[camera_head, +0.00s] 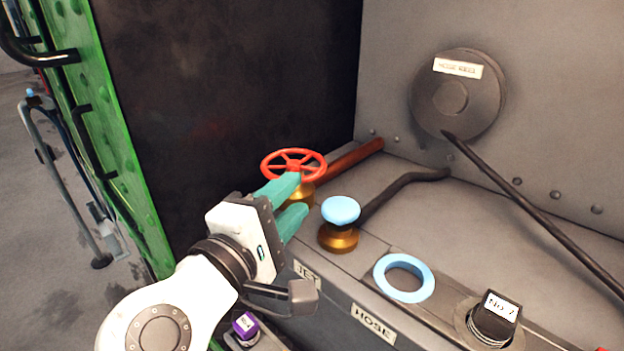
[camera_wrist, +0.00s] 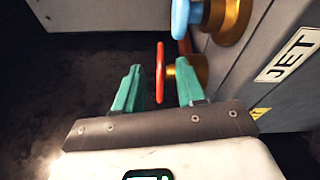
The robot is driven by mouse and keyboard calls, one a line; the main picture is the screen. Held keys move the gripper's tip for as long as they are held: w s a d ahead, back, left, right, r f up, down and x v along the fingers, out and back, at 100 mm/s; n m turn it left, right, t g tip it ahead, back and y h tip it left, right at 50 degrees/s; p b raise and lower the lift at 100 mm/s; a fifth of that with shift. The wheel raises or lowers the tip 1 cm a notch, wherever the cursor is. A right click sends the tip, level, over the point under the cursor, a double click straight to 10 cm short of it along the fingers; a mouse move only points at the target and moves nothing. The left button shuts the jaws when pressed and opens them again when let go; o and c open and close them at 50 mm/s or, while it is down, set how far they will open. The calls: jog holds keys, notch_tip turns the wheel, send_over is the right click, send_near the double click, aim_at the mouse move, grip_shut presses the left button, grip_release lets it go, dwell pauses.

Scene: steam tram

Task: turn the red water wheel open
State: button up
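The red wheel (camera_head: 293,165), a spoked handwheel, sits on a brass valve at the back left of the grey ledge, with a copper pipe (camera_head: 350,158) behind it. In the wrist view the red wheel (camera_wrist: 160,72) shows nearly edge-on, with its brass body (camera_wrist: 189,70) to the right. My gripper (camera_head: 298,194) has teal fingers and reaches the wheel from the lower left. In the wrist view my gripper (camera_wrist: 159,70) is open, one finger on each side of the wheel's rim. Gaps show on both sides there. The head view cannot settle contact, as a finger covers part of the valve.
A light blue knob (camera_head: 341,210) on a brass valve stands close right of my gripper. A blue ring (camera_head: 404,278) and a black cap labelled No 2 (camera_head: 494,318) lie farther right. A dark hose reel (camera_head: 457,95) is on the back wall. A green riveted post (camera_head: 100,120) stands left.

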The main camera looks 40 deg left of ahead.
aim_at(311, 179)
jog(key=shift+w+a, duration=0.2)
jog(key=shift+w, duration=0.65)
jog(key=shift+w+a, duration=0.15)
jog(key=shift+w, duration=0.65)
jog(key=shift+w+a, duration=0.2)
jog(key=shift+w, duration=0.65)
jog(key=shift+c, duration=0.4)
grip_shut()
